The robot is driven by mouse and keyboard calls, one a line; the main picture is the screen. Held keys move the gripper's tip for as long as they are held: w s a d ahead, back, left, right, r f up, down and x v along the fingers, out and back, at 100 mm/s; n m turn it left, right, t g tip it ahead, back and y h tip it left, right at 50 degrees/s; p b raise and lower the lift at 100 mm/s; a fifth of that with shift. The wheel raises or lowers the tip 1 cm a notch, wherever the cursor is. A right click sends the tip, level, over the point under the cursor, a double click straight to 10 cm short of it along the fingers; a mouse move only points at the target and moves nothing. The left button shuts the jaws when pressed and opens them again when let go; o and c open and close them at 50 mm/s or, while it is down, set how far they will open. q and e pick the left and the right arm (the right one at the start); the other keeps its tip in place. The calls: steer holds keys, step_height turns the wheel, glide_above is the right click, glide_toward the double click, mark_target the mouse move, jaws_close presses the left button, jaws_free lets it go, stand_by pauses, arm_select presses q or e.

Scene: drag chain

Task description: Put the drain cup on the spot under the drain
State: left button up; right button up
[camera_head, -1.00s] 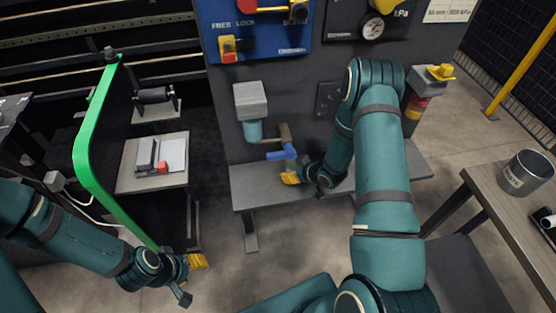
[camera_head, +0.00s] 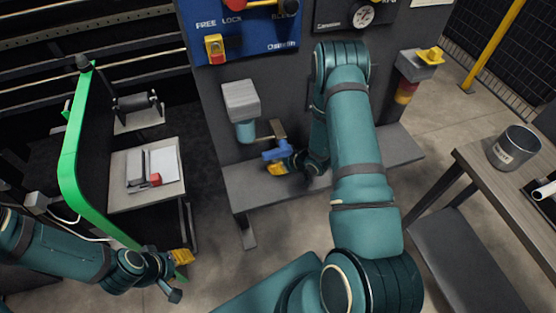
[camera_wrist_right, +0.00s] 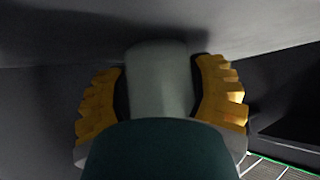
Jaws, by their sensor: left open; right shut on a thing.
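My right gripper (camera_head: 279,168) is low at the grey panel, just above the shelf and below the drain pipe (camera_head: 277,129) with its blue handle (camera_head: 277,151). In the right wrist view, its yellow fingers (camera_wrist_right: 163,90) are shut on a pale grey round thing, apparently the drain cup (camera_wrist_right: 158,72). In the head view the cup is mostly hidden by the fingers and handle. I cannot tell whether it touches the shelf, and the spot itself cannot be made out. My left gripper (camera_head: 182,257) is open and empty at the lower left.
The grey shelf (camera_head: 250,190) runs along the panel's foot. A filter with a teal bowl (camera_head: 246,131) hangs left of the drain. A table with a metal can (camera_head: 514,147) is at the right.

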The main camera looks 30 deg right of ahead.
steer(key=o, duration=0.8)
steer(key=shift+f, duration=0.2)
steer(key=o, duration=0.5)
steer(key=shift+r, duration=0.1)
steer(key=shift+o, duration=0.2)
steer(key=shift+r, duration=0.2)
steer(key=p+v, duration=0.2)
steer(key=v, duration=1)
steer(key=shift+f, duration=0.1)
